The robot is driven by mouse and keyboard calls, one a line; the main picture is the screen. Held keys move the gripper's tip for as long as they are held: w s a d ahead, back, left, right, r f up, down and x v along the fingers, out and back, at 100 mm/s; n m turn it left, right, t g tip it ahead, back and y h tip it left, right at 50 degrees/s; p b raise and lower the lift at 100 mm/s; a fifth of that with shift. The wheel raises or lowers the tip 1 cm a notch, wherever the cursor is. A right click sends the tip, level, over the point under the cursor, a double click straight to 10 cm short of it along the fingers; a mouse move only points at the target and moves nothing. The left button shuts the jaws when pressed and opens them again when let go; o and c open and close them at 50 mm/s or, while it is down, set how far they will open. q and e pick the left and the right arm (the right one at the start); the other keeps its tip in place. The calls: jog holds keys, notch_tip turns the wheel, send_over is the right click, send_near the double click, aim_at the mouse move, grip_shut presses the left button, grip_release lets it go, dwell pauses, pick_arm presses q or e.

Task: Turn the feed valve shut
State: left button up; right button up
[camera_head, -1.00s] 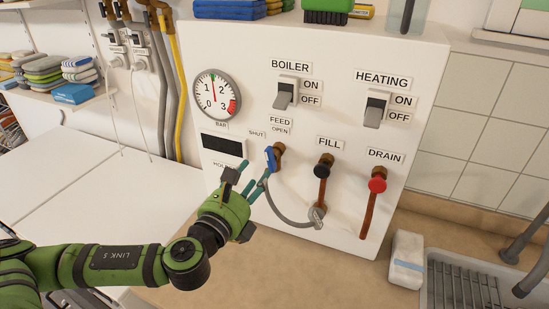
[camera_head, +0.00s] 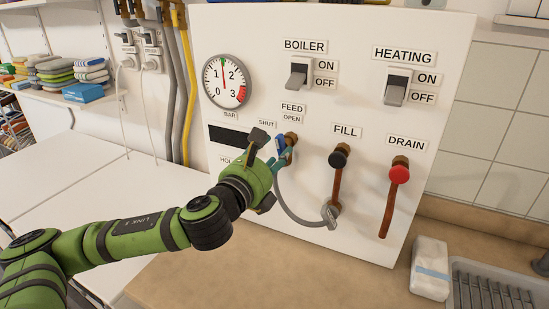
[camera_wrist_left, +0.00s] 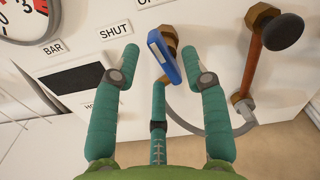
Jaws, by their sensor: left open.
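The feed valve is a blue lever (camera_head: 281,145) on a brass fitting, below the FEED and OPEN labels (camera_head: 292,112) and right of the SHUT label (camera_head: 267,124). In the left wrist view the blue lever (camera_wrist_left: 165,60) stands slightly slanted, its upper end to the left. My left gripper (camera_head: 284,160) is at the lever, its fingers partly hiding it in the head view. In the left wrist view the open fingers (camera_wrist_left: 160,60) lie on either side of the lever, with a gap visible on both sides. My right gripper is not in view.
A grey hose (camera_head: 300,214) loops below the feed valve to the fill pipe. The black FILL knob (camera_head: 339,157) and red DRAIN knob (camera_head: 399,174) are to the right. A pressure gauge (camera_head: 225,81) and BOILER switch (camera_head: 299,72) are above. A wrapped white block (camera_head: 430,268) lies on the counter.

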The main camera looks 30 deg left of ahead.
pick_arm(q)
jog(key=shift+w+r, duration=0.1)
jog(key=shift+w, duration=0.55)
jog(key=shift+s, duration=0.1)
grip_shut()
